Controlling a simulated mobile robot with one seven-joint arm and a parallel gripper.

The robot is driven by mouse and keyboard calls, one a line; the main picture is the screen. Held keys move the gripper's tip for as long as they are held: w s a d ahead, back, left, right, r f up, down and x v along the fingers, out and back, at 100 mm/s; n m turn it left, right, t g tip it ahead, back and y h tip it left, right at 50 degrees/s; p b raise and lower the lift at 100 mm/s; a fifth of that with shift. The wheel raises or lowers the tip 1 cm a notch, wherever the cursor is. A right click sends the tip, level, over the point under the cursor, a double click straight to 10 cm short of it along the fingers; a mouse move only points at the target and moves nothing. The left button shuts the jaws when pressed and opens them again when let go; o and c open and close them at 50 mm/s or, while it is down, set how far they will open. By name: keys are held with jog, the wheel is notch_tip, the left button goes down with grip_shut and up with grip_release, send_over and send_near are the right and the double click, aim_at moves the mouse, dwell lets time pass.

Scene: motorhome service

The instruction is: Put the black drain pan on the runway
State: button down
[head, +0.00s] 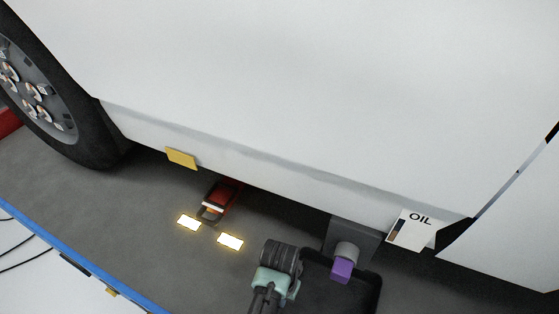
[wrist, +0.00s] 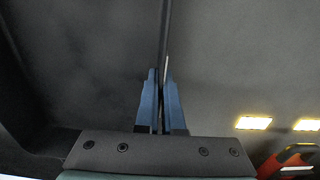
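The black drain pan (head: 362,297) is at the bottom of the head view, right of my arm, beneath the motorhome's side. In the wrist view its dark inside (wrist: 85,60) fills the left, and its thin wall runs straight up between my fingers. My gripper (wrist: 161,76) has its blue fingers closed on that wall, one on each side. In the head view my wrist hides the fingers. The runway (head: 130,205) is the dark grey surface with a blue edge. I cannot tell whether the pan touches the surface below.
A grey fitting with a purple end (head: 342,270) overlaps the pan. An OIL sign (head: 411,230) stands right of it. A red jack-like object (head: 217,200) and two bright lamps (head: 230,241) lie to the left. A wheel (head: 60,95) stands far left. The runway's left part is clear.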

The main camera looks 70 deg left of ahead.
jog(key=shift+f, duration=0.15)
jog(key=c, duration=1)
grip_release()
jog(key=shift+c, duration=0.2)
notch_tip(320, 180, up, 12)
jog(key=shift+r, duration=0.2)
